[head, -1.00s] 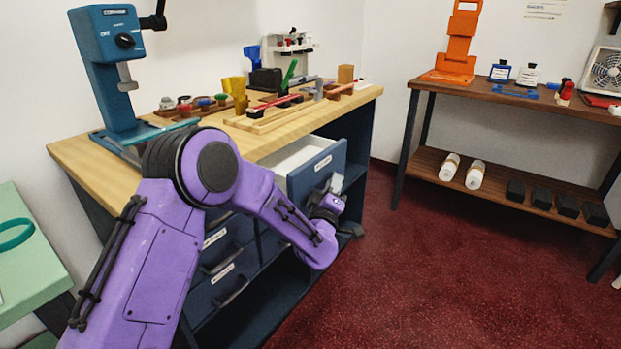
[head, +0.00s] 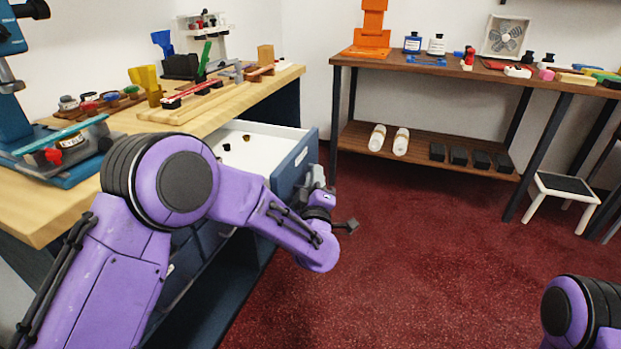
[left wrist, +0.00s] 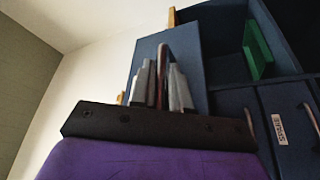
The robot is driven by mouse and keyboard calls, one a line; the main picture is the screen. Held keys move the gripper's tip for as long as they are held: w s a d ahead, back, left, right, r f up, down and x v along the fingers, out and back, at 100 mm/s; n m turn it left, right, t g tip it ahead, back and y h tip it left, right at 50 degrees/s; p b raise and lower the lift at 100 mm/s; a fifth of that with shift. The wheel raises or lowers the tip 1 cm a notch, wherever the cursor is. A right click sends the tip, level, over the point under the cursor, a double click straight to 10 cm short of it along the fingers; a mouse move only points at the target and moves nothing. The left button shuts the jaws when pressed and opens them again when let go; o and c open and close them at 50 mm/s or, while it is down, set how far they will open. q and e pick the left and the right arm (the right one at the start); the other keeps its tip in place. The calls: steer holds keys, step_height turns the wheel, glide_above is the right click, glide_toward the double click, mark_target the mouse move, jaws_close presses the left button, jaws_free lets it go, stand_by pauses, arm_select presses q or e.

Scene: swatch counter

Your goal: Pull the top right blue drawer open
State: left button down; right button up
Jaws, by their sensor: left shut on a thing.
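The top right blue drawer (head: 297,168) stands well out of the workbench, and its white inside shows with small dark items in it. My left gripper (head: 318,188) is at the drawer's front, partly hidden by its own wrist in the head view. In the left wrist view, its fingers (left wrist: 161,84) are shut on the drawer's handle (left wrist: 163,62), a thin upright bar against the blue drawer front (left wrist: 186,48). My right gripper is out of view; only a purple part of my right arm shows at the bottom right.
The wooden benchtop (head: 60,222) holds a blue-green stand, cups and tools. A wooden shelf table (head: 450,70) stands along the back wall, with a white stool (head: 562,186) beside it. The red floor (head: 410,240) right of the drawer is clear.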

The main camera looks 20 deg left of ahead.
arm_select(q)
steer(key=c, duration=1.5)
jaws_free()
steer(key=shift+o, duration=0.2)
steer(key=v, duration=1)
steer(key=shift+s+p, duration=0.25)
steer(key=shift+p, duration=0.05)
steer(key=shift+d+f, duration=0.15)
steer(key=shift+d, duration=0.05)
